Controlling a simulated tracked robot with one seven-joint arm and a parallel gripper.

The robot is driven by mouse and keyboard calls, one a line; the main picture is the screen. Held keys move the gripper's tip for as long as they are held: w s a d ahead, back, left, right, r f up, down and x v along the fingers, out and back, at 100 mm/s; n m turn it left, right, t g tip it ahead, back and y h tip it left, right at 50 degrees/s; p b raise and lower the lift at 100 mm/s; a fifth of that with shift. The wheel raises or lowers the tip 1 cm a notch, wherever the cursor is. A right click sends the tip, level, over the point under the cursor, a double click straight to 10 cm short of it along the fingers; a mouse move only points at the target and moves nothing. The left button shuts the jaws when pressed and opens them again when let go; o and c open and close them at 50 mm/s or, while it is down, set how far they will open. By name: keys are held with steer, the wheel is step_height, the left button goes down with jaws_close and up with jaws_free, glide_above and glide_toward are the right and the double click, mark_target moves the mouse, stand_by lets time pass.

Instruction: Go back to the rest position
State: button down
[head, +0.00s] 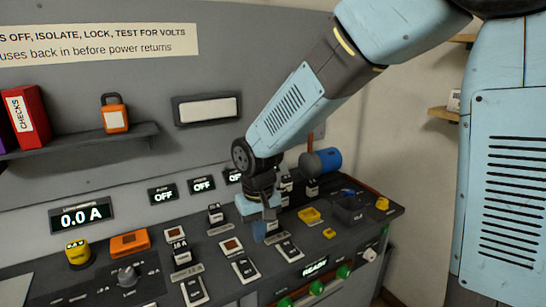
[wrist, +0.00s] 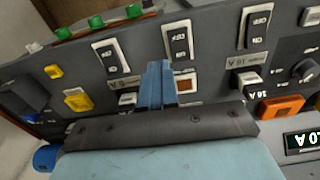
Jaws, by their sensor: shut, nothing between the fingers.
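My gripper (head: 266,229) is low over the middle of the sloping control panel (head: 160,252) in the head view. In the wrist view its blue fingers (wrist: 157,88) are together with nothing between them. They are in front of the row of rocker switches, close to a small orange-brown window (wrist: 186,84). I cannot tell whether the fingertips touch the panel. My arm reaches down to it from the upper right, and the gripper body hides part of the panel.
Rocker switches (head: 244,268), a rotary knob (head: 127,276) and a yellow button (head: 78,253) stand on the panel. A shelf (head: 84,139) holds a red binder (head: 27,112) and an orange padlock (head: 114,114). Space above the panel's left part is clear.

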steer(key=s+d+r+m+t, duration=0.1)
steer(key=s+d+r, duration=0.3)
steer(key=d, duration=0.5)
steer(key=s+d+r+m+t, duration=0.2)
steer(key=s+d+r+m, duration=0.1)
steer(key=d+r, duration=0.4)
steer(key=s+d+r+m+t, duration=0.1)
steer(key=s+d+r, duration=0.3)
steer(key=d, duration=0.8)
step_height(320, 180, up, 2)
steer(key=shift+s+m+t, duration=0.4)
steer(key=shift+t, duration=0.2)
steer(key=shift+a, duration=0.1)
